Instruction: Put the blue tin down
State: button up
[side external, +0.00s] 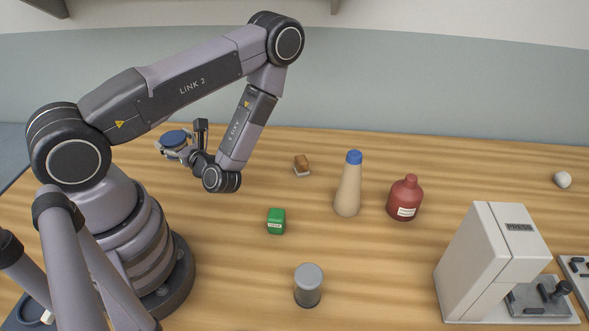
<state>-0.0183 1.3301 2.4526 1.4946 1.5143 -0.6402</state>
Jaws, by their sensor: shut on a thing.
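A blue tin (173,137), round with a flat blue top, is held up above the wooden table at the left, behind my arm. My gripper (182,148) is shut on the blue tin. The tin looks roughly level and clear of the table. Its lower part is partly hidden by the gripper's fingers.
A green tin (276,222), a brown block (302,165), a grey-lidded jar (308,287), a beige bottle with a blue cap (348,186) and a red bottle (405,199) stand mid-table. A white press (487,262) is at the right.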

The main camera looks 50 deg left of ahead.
jog(key=w+d+f+m+t+h, duration=0.25)
jog(key=w+m+t, duration=0.5)
jog(key=w, duration=0.65)
notch_tip(320, 180, down, 8)
jog(key=shift+w+a+f+n+t+y, duration=0.1)
jog(key=shift+n+t+y, duration=0.15)
jog(key=shift+t, duration=0.3)
jog(key=shift+w+a+r+n+t+y, duration=0.1)
jog(key=shift+n+t, duration=0.1)
jog(key=shift+t, duration=0.3)
jog(key=shift+s+f, duration=0.1)
jog(key=shift+f, duration=0.05)
jog(key=o, duration=1.2)
